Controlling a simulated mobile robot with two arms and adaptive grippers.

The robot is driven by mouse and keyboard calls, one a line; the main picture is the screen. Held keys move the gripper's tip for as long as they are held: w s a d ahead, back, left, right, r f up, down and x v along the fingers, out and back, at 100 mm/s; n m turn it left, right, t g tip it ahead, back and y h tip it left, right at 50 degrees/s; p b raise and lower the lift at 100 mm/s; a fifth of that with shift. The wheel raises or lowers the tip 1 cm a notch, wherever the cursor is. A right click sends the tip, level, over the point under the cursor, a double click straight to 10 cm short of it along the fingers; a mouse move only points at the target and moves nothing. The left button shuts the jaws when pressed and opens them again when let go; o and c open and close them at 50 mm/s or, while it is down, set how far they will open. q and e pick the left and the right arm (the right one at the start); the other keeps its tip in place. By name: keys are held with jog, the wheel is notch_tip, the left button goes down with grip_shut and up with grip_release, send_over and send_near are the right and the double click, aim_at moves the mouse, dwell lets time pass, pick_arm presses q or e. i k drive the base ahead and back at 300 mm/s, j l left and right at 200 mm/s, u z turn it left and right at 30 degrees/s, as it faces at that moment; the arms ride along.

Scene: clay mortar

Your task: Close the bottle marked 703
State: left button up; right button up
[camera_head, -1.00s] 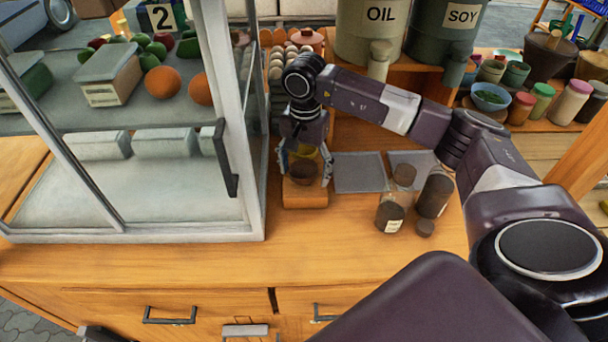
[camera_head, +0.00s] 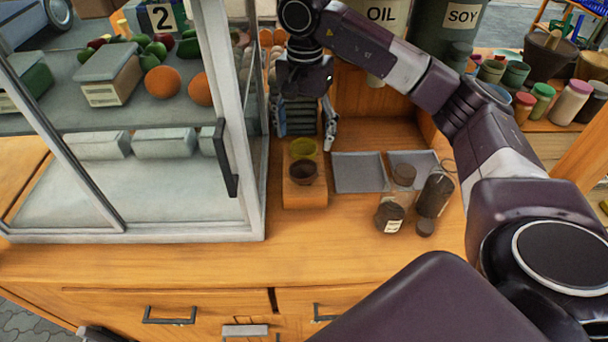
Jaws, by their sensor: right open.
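A small group of glass bottles with dark contents stands on the right of the wooden counter: a short one with a pale label (camera_head: 389,217) and a taller, tilted-looking one (camera_head: 436,194). The label is too small to read, so I cannot tell which bottle is 703. My right gripper (camera_head: 303,138) is open and empty, pointing down above and behind two small bowls. My left gripper is not in view.
A glass display case (camera_head: 250,200) stands close on the left. The counter front is clear. OIL and SOY containers stand behind.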

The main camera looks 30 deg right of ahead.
aim_at(442, 180)
jog(key=k, duration=1.5)
